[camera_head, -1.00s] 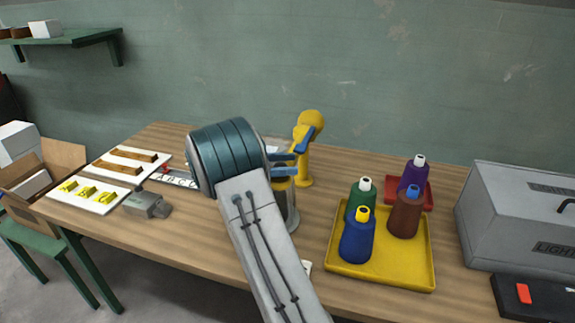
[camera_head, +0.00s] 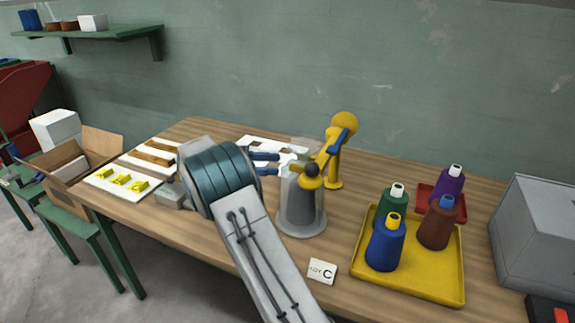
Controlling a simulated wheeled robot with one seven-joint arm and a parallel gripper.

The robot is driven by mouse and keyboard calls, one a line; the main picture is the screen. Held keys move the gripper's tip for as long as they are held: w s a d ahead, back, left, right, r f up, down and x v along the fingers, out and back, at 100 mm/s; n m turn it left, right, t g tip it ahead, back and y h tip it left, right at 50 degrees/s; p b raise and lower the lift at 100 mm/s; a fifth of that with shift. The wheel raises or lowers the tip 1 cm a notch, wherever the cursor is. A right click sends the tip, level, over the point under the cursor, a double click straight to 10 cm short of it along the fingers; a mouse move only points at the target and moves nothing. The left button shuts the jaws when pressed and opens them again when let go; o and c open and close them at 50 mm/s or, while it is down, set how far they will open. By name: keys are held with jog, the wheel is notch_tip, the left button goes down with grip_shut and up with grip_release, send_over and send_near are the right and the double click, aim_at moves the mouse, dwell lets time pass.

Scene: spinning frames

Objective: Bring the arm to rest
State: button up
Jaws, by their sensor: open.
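My arm reaches up from the bottom middle over the wooden table (camera_head: 230,253). My gripper (camera_head: 276,164) points to the right with its two blue fingers apart and nothing visible between them. Its fingertips are close to a yellow stand (camera_head: 334,165) with a round head and a blue part, and appear near the top of a clear cylinder (camera_head: 303,212) with a dark core. I cannot tell whether they touch. Part of the table and a white sheet (camera_head: 268,145) behind the gripper are hidden by my arm.
A yellow tray (camera_head: 440,283) at right holds blue, green and brown cones; a purple cone (camera_head: 450,186) stands on a red tray (camera_head: 427,193). A grey box (camera_head: 540,235) stands far right. A card marked C (camera_head: 322,271) lies in front.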

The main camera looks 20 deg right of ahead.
jog(key=shift+w+a, duration=0.25)
jog(key=shift+a, duration=0.3)
jog(key=shift+r, duration=0.1)
